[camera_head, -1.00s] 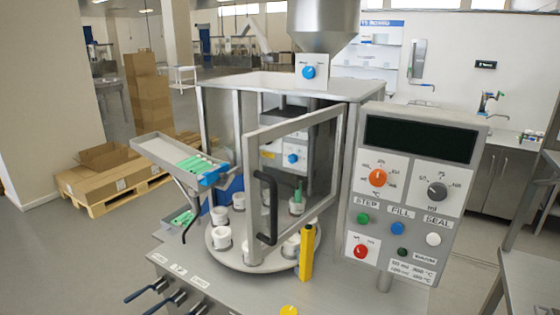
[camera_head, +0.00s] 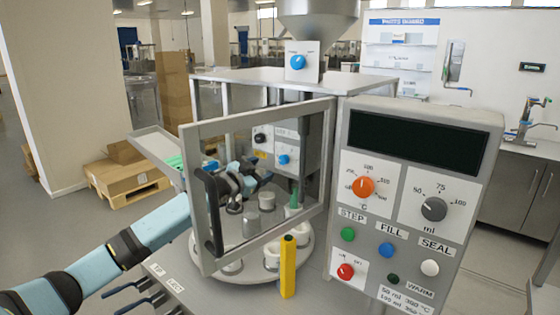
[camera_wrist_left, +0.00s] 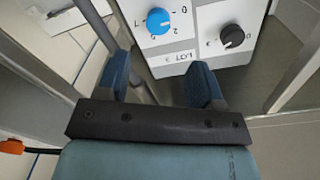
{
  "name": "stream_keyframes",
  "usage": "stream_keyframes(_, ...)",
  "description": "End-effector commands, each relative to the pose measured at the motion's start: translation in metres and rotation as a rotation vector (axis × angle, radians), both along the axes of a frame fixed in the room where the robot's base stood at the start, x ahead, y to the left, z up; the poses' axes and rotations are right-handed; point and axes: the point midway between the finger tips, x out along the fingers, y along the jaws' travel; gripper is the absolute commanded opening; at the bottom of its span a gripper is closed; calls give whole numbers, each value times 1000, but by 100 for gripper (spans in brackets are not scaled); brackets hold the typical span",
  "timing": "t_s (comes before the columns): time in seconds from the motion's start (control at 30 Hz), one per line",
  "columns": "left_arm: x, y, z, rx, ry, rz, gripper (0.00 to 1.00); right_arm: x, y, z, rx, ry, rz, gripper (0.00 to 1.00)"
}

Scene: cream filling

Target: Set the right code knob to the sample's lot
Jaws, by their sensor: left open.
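Two code knobs sit on a white panel inside the machine: a black knob (camera_head: 260,137) on the left and a blue knob (camera_head: 283,159) on the right. In the left wrist view the order is reversed, with the blue knob (camera_wrist_left: 158,21) left and the black knob (camera_wrist_left: 232,36) right, each with dial numbers. A label (camera_wrist_left: 178,58) beside them appears to read "LOT 3". My left gripper (camera_head: 252,186) is inside the machine, behind the door frame, short of the panel. In the wrist view its fingers (camera_wrist_left: 158,84) are apart and empty. My right gripper is out of view.
The framed door (camera_head: 258,114) with its black handle stands in front of my left gripper. White cups (camera_head: 272,258) stand on the turntable below, near a yellow post (camera_head: 288,268). The control panel (camera_head: 405,200) stands at the right.

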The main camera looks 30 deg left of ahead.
Motion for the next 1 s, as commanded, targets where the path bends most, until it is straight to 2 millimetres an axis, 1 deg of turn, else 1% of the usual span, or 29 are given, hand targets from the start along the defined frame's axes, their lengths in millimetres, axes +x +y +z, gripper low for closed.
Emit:
stream_keyframes(0.03, 10, -2, 4, -1, -3, 0, 61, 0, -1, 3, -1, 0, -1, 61)
stream_keyframes(0.1, 24, -3, 3, -3, -1, 0, 61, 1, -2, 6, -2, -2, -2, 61)
stream_keyframes(0.3, 59, -7, 2, -1, 0, 0, 61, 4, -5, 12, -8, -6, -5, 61)
stream_keyframes(0.5, 82, -10, 1, -1, 0, 0, 61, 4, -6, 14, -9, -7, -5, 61)
stream_keyframes(0.67, 89, -11, 0, 1, 0, -1, 61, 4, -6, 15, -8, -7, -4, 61)
stream_keyframes(0.9, 89, -11, -1, 1, 0, -1, 61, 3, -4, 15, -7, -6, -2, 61)
stream_keyframes(0.93, 89, -11, -1, 1, 0, -1, 59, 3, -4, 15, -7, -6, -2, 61)
stream_keyframes(0.97, 89, -11, -1, 1, 0, -1, 52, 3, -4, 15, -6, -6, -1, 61)
stream_keyframes(1.0, 89, -11, -1, 1, 0, -1, 43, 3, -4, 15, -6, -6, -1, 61)
